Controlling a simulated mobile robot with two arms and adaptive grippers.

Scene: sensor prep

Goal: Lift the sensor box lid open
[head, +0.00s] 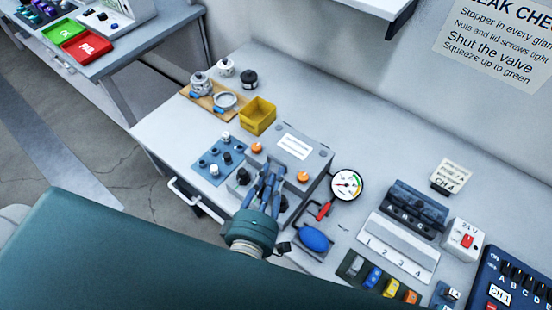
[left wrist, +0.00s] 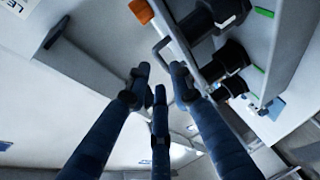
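The grey sensor box (head: 313,160) sits on the bench with its lid down, a white label on top and orange latches (head: 303,177) along its front edge. My left gripper (head: 269,178) is in front of the box, fingers pointing at its front side. In the left wrist view its fingers (left wrist: 158,80) are spread apart with nothing clearly held. A grey loop handle (left wrist: 160,46) is close to the right fingertip; contact cannot be told. An orange latch (left wrist: 141,11) and black glands (left wrist: 228,58) also show there. My right gripper is not in view.
A gauge (head: 346,185), red valve lever (head: 323,211) and blue bulb (head: 316,239) are right of the box. A blue tray (head: 214,164) of small parts and a yellow bin (head: 258,116) are to its left. Labelled blocks and switches fill the right bench.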

